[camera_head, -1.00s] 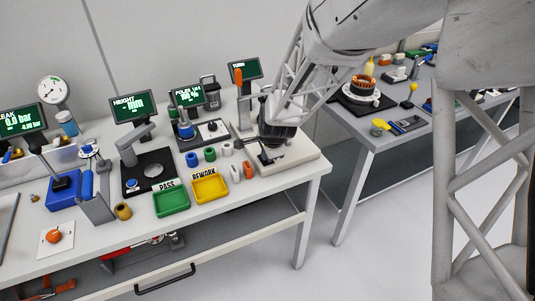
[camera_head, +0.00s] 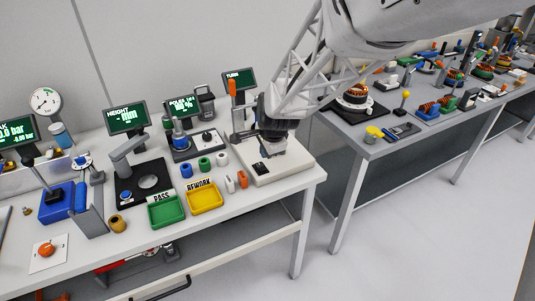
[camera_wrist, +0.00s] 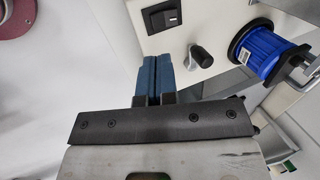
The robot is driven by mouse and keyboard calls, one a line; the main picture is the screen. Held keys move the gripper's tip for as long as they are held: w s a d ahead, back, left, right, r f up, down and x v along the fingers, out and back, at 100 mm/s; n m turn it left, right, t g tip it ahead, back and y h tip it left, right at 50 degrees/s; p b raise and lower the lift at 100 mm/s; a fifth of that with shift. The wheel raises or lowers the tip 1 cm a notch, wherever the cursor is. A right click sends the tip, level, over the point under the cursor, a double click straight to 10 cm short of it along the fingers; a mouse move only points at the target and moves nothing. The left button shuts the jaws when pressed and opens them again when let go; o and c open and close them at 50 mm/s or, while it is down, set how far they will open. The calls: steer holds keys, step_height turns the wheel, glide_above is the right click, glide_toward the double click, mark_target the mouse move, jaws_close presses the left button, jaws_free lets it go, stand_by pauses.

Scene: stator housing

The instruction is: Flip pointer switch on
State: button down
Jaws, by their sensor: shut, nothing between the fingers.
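A dark pointer knob (camera_wrist: 201,56) sits on a pale panel in the wrist view, near a black rocker switch (camera_wrist: 162,17) in a black frame. The panel appears to be the top of the off-white box (camera_head: 290,172) at the right end of the bench in the head view. My gripper (camera_wrist: 153,60) has its blue fingers together with nothing between them. The fingertips are to the left of the knob and below the rocker, apart from both in the picture. In the head view my gripper (camera_head: 272,152) hangs over the box and hides part of its top; the knob cannot be made out there.
A blue cylinder (camera_wrist: 268,52) with a metal clamp is right of the knob. A TURN display (camera_head: 239,80) stands behind the box. White and orange pieces (camera_head: 242,179), a yellow REWORK tray (camera_head: 206,199) and a green PASS tray (camera_head: 166,212) lie to the left.

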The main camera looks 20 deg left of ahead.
mark_target(259, 164)
steer(key=shift+v, duration=2.8)
steer(key=shift+s+d, duration=0.1)
steer(key=shift+w+a+r, duration=0.1)
steer(key=shift+w+a, duration=0.35)
steer(key=shift+a, duration=0.1)
steer(key=shift+w+a+x, duration=0.1)
steer(key=shift+x, duration=3.4)
steer(key=shift+w+a+x, duration=0.1)
steer(key=shift+x, duration=3.35)
